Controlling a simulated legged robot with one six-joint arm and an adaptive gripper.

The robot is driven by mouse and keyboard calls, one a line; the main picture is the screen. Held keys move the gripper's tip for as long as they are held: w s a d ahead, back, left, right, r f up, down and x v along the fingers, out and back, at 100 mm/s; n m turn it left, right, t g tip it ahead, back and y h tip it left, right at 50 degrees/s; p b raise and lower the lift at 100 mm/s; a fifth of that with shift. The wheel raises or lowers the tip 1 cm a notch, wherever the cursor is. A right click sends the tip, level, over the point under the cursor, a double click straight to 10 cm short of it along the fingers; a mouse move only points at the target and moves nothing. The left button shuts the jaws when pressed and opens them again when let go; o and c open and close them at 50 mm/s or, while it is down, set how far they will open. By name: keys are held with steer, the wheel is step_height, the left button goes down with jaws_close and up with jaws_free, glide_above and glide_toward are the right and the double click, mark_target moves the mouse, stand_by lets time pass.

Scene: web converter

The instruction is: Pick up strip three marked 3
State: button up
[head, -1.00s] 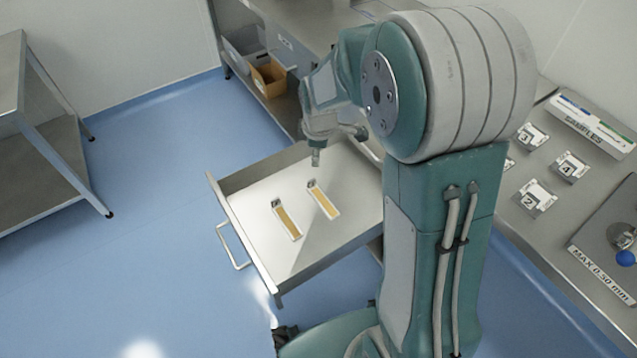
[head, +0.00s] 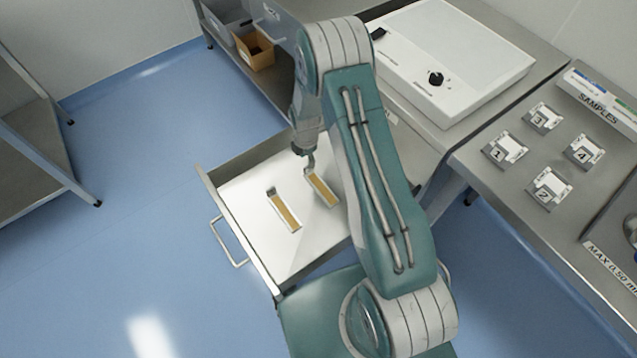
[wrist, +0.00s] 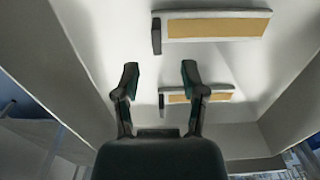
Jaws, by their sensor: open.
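Two flat strips with tan middles and dark end blocks lie in the open drawer (head: 235,197): a left strip (head: 285,212) and a right strip (head: 322,187). No number is readable on either. My gripper (head: 308,160) is over the drawer by the dark end of the right strip. In the wrist view my gripper (wrist: 160,76) is open with nothing between its fingers; the right finger overlaps one strip (wrist: 205,95), and the other strip (wrist: 215,24) shows farther up. Whether I touch a strip cannot be told. A small plate marked 3 (head: 543,117) lies on the right bench.
Plates marked 1 (head: 505,149), 2 (head: 549,188) and 4 (head: 583,150) lie around plate 3, by a SAMPLES sign (head: 598,107). A white device (head: 455,60) stands on the back bench. The drawer walls surround the strips. Open blue floor lies left.

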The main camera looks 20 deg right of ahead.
mark_target(308, 172)
steer(key=f, duration=0.6)
steer(key=shift+w+d+f, duration=0.1)
steer(key=shift+w+f, duration=0.15)
steer(key=shift+f, duration=0.05)
steer(key=shift+c, duration=0.3)
jaws_close()
